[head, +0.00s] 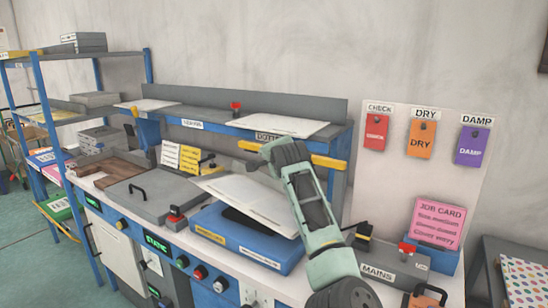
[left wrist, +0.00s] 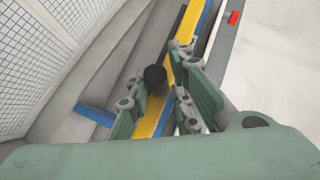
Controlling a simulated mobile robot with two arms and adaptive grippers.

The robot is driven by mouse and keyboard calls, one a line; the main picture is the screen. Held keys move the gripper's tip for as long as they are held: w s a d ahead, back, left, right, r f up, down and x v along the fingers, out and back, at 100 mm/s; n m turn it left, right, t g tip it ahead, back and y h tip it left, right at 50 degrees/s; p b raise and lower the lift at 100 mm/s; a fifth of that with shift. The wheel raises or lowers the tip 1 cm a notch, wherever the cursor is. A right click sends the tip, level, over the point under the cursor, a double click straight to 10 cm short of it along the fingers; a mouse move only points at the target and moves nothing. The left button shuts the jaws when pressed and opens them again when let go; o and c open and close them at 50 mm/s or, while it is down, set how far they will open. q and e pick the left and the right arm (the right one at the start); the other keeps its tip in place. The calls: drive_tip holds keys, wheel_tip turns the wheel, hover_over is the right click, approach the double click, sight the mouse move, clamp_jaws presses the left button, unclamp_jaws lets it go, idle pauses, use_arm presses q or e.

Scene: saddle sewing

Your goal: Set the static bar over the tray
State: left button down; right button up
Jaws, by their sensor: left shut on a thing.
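A yellow bar, which looks like the static bar (head: 328,162), lies along the blue front edge of the raised shelf in the head view. My left gripper (head: 265,158) is shut on it near its left part, which hides its middle. In the left wrist view the yellow bar (left wrist: 184,32) runs between the fingers of my left gripper (left wrist: 163,80), beside a dark round part. The blue tray (head: 215,228) sits below on the bench, with white sheets (head: 255,205) tilted over it and a dark area under them. My right gripper is not in view.
White sheets (head: 279,125) lie on the raised shelf (head: 205,116). A grey lidded box (head: 148,195) stands left of the tray. A red-buttoned device (head: 175,216) is close by. A pink job card (head: 438,222) and the mains unit (head: 385,268) stand to the right.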

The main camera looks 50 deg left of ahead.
use_arm(q)
drive_tip(key=shift+s+f, duration=0.1)
drive_tip(key=shift+f, duration=0.6)
drive_tip(key=c, duration=1.7)
unclamp_jaws()
drive_tip(key=shift+d, duration=0.1)
drive_tip(key=shift+r, duration=0.1)
drive_tip(key=shift+s+r, duration=0.1)
drive_tip(key=v, duration=0.7)
drive_tip(key=shift+d+r, duration=0.1)
drive_tip(key=shift+r, duration=0.05)
